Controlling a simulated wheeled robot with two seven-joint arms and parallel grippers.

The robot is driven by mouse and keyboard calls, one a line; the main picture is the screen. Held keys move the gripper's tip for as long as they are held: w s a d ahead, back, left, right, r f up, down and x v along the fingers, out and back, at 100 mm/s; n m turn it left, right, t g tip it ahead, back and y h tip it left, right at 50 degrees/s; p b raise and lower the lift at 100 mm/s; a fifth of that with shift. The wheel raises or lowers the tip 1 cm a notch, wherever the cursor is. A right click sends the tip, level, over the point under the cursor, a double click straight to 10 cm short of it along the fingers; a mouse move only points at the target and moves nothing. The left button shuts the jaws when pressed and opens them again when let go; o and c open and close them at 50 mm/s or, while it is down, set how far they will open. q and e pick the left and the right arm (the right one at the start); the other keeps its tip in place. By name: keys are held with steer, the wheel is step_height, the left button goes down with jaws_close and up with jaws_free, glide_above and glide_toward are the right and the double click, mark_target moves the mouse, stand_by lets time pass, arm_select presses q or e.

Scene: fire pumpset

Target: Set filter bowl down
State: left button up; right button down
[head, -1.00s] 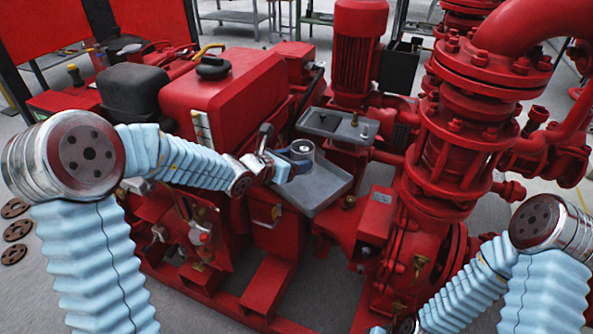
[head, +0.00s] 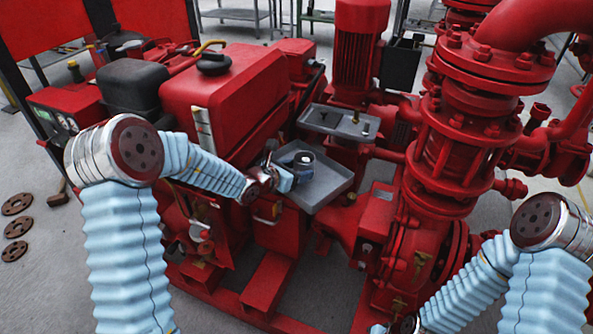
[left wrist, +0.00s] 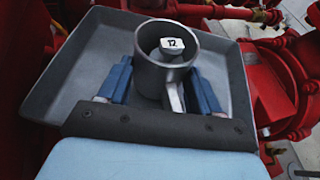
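The filter bowl (head: 303,160) is a small grey metal cup with a dark inside. It is at the grey tray (head: 330,182), near the tray's left side. In the left wrist view the bowl (left wrist: 149,77) shows from above, with a white piece marked 12 (left wrist: 172,45) inside it. My left gripper (head: 285,177) has its blue fingers on either side of the bowl, close against its wall. The bowl's underside is hidden, so full contact with the tray is unclear. My right gripper (head: 379,329) is cut off at the bottom edge and its fingers do not show.
A smaller grey tray (head: 338,122) with small parts lies behind. The red tank (head: 225,95) stands left and the large red pump pipe (head: 440,160) right. The grey tray is bare around the bowl. Several rusty rings (head: 16,227) lie on the floor at left.

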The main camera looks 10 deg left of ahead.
arm_select(q)
steer(key=o, duration=0.4)
steer(key=shift+o, duration=0.2)
steer(key=shift+r+p, duration=0.3)
steer(key=shift+p, duration=0.1)
steer(key=v, duration=0.7)
steer(key=shift+s+a+b, duration=0.15)
steer(key=shift+s+b, duration=0.1)
steer(key=shift+b, duration=0.05)
steer(key=shift+f, duration=0.1)
